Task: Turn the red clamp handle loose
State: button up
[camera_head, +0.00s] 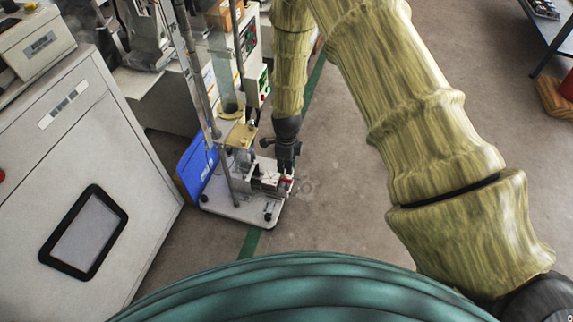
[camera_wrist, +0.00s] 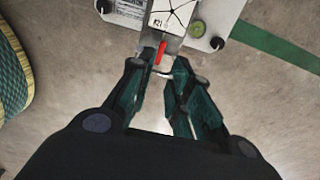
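The red clamp handle (camera_wrist: 161,52) is a short, slim bar at the near end of the tile rig, slightly tilted in the wrist view. In the head view it is a small red spot (camera_head: 286,181) below my gripper (camera_head: 286,166). In the wrist view my gripper (camera_wrist: 164,63) is open, with one dark green finger on each side of the handle and gaps between. The handle's lower end lies near the fingertips; contact cannot be told. A white tile with black crack lines (camera_wrist: 176,14) sits just beyond the handle.
The testing rig stands on a white base plate (camera_head: 225,205) with black knobs. A blue panel (camera_head: 197,167) and upright metal posts stand at its left. A large grey cabinet (camera_head: 95,170) is further left. The floor to the right of the rig is clear.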

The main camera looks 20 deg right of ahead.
notch_tip(320, 180, down, 6)
jog(key=b, duration=0.4)
jog(key=shift+r, duration=0.25)
jog(key=shift+f, duration=1.3)
grip_shut()
